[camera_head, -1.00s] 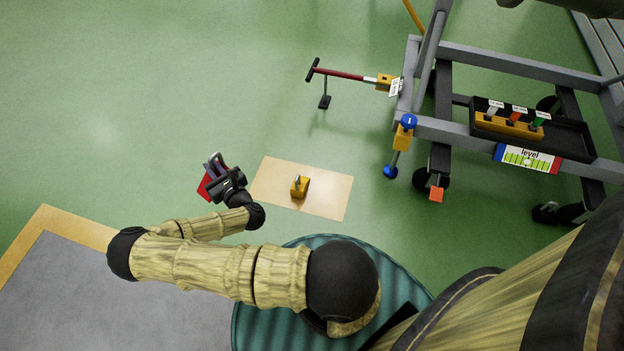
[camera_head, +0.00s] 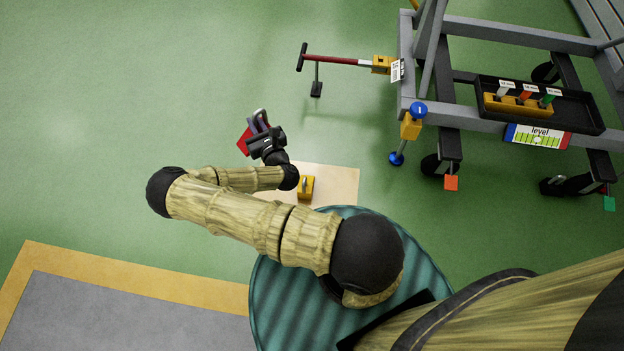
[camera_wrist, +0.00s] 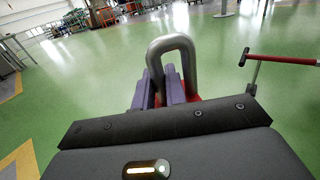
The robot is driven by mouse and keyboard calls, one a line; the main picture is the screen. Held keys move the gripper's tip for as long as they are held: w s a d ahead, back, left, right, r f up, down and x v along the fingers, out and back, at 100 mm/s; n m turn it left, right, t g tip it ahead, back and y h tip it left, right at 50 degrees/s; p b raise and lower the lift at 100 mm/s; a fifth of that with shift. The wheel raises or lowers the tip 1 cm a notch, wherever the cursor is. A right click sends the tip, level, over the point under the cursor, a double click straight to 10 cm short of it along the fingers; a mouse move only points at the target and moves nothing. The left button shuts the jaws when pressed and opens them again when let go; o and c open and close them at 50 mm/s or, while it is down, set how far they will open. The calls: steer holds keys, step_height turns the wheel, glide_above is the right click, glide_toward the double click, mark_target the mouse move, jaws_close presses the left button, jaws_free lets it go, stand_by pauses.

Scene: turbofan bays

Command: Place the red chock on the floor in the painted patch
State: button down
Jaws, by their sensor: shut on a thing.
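My gripper (camera_head: 258,124) is shut on the red chock (camera_head: 243,141) by its grey loop handle and holds it beyond the far left corner of the pale patch. In the wrist view the grey handle (camera_wrist: 172,58) stands up between my purple-grey fingers, with a little red (camera_wrist: 193,99) showing below; most of the chock is hidden there. The pale painted patch (camera_head: 340,180) lies on the green floor, partly covered by my arm. A yellow chock (camera_head: 306,187) with a handle stands on the patch. The exact height of the red chock above the floor is unclear.
A grey wheeled stand (camera_head: 470,130) is at the right, with a black tray (camera_head: 575,125). A red bar with a black T-handle (camera_head: 335,60) sticks out left from it. A yellow-bordered grey area (camera_head: 120,315) is at lower left. Open green floor lies at upper left.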

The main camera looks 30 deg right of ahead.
steer(key=shift+w+d, duration=0.3)
steer(key=shift+s+d+f, duration=0.1)
steer(key=shift+d+f, duration=0.05)
step_height(320, 180, down, 26)
steer(key=s+a+m+g+h+b, duration=0.1)
steer(key=m+h+b, duration=0.4)
steer(key=b, duration=1)
steer(key=h, duration=0.2)
steer(key=shift+s+g+h, duration=0.25)
steer(key=shift+g+h, duration=0.05)
step_height(320, 180, down, 6)
steer(key=b, duration=0.5)
steer(key=shift+f, duration=0.15)
